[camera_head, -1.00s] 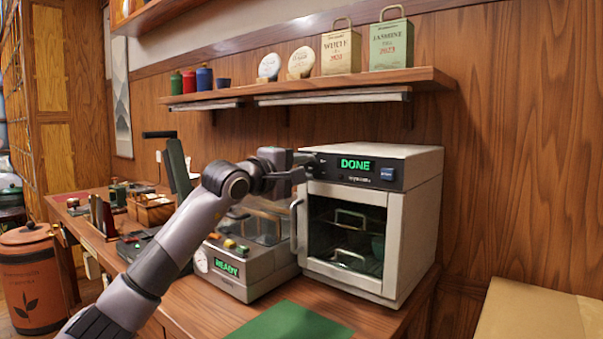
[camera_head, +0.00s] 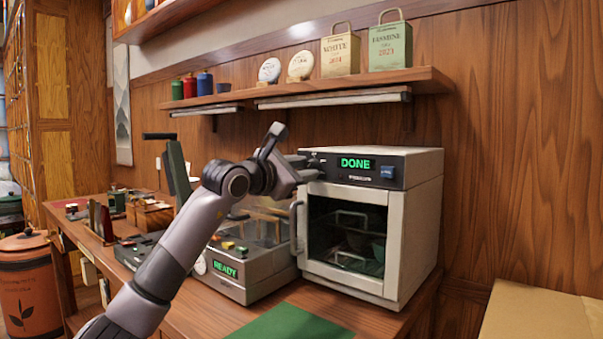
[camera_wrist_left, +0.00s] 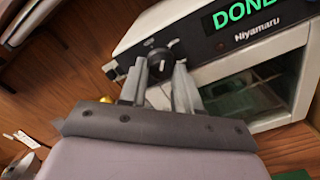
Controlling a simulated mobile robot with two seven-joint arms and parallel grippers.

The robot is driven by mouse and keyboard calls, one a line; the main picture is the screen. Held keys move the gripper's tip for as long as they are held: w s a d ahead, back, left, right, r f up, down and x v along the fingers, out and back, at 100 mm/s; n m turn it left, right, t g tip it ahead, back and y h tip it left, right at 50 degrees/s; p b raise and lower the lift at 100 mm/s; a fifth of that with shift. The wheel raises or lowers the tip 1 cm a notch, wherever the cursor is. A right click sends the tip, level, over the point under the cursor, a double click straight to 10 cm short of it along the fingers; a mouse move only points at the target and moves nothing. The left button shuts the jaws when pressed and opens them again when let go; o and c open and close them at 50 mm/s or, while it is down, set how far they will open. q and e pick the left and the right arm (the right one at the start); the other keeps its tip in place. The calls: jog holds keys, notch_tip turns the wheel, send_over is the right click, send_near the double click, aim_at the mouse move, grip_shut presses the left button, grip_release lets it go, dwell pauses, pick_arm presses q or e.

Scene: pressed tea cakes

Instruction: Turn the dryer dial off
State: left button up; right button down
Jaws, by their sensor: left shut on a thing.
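The dryer (camera_head: 415,210) is a pale box with a glass door on the wooden counter. Its dark front panel shows DONE in green. The dial (camera_wrist_left: 160,62) is a dark round knob at the left end of that panel, seen in the left wrist view. My left gripper (camera_head: 306,166) is at the panel's left end, its fingers shut on the dial, one on each side (camera_wrist_left: 161,75). The fingers and wrist hide much of the dial in the head view, and I cannot read its setting. My right gripper is not in view.
A grey machine reading READY (camera_head: 245,270) stands left of the dryer, below my left arm. A green mat (camera_head: 290,322) lies in front. A wooden shelf (camera_head: 350,88) with tins and tea cakes runs above. The dryer's door handle (camera_head: 296,228) is just below the gripper.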

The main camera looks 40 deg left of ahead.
pick_arm(q)
jog(key=shift+d+f+n+b, duration=0.1)
jog(key=shift+n+b, duration=0.1)
jog(key=shift+n, duration=1.7)
jog(key=shift+d+n+b, duration=0.1)
jog(key=shift+n+b, duration=0.05)
jog(key=shift+n, duration=1.75)
jog(key=o, duration=1)
jog(key=shift+s+a+b, duration=0.2)
jog(key=shift+s+b, duration=0.15)
jog(key=shift+s, duration=1.45)
jog(key=shift+s+a+b, duration=0.15)
jog(key=shift+s+b, duration=0.2)
jog(key=shift+s, duration=1.45)
